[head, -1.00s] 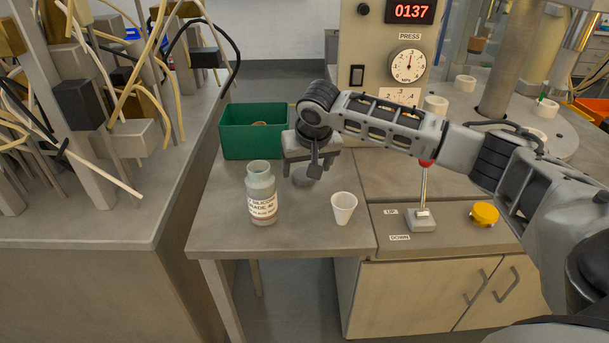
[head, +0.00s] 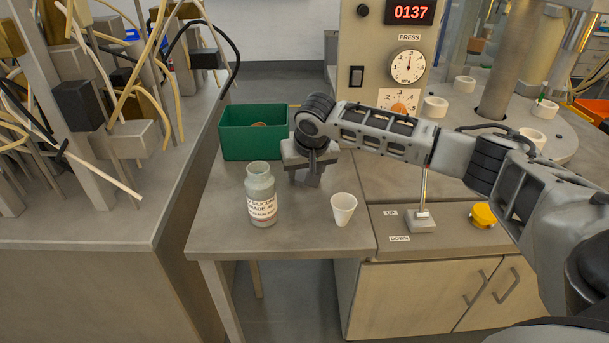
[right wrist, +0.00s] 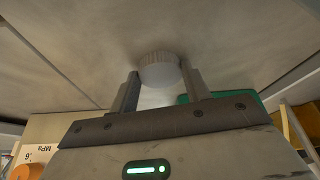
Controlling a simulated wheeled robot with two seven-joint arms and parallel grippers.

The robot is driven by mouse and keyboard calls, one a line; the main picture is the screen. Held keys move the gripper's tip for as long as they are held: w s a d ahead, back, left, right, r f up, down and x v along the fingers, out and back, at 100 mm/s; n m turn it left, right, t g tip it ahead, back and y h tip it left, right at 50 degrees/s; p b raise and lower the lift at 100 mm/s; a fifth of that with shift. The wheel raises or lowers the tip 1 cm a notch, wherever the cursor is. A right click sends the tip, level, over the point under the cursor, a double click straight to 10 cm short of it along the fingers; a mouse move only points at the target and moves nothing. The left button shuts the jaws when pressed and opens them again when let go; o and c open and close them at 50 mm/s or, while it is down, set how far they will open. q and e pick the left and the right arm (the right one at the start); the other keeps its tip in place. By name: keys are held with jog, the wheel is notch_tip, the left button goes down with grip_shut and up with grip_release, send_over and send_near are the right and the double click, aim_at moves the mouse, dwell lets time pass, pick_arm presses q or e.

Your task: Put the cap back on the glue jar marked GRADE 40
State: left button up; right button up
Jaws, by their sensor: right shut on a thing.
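The glue jar (head: 261,188) stands upright and uncapped on the small table, its label reading SILICONE and GRADE 40. My right gripper (head: 307,180) is low over the table, behind and to the right of the jar. In the right wrist view my right gripper (right wrist: 160,85) has its two fingers on either side of a pale ribbed round cap (right wrist: 159,70) and is shut on it. The cap appears at or very near the tabletop. In the head view the gripper hides the cap. My left gripper is not in view.
A white cup (head: 343,209) stands right of the jar. A green bin (head: 250,142) is behind the jar. A lever (head: 422,205) and a yellow button (head: 484,215) are on the press bench at right. The tabletop left of the jar is clear.

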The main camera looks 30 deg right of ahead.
aim_at(303, 172)
jog(key=shift+r, duration=0.55)
notch_tip(303, 172, up, 2)
jog(key=shift+r, duration=0.15)
jog(key=s+a+r, duration=0.6)
jog(key=s+r, duration=0.3)
jog(key=s, duration=0.3)
jog(key=shift+s+a+r, duration=0.2)
jog(key=shift+r, duration=0.1)
jog(key=s+a+f+n+y, duration=0.1)
jog(key=s+a+f+n, duration=0.2)
jog(key=a+f, duration=0.5)
jog(key=shift+s+a+n, duration=0.4)
jog(key=shift+a, duration=0.05)
jog(key=shift+f, duration=0.1)
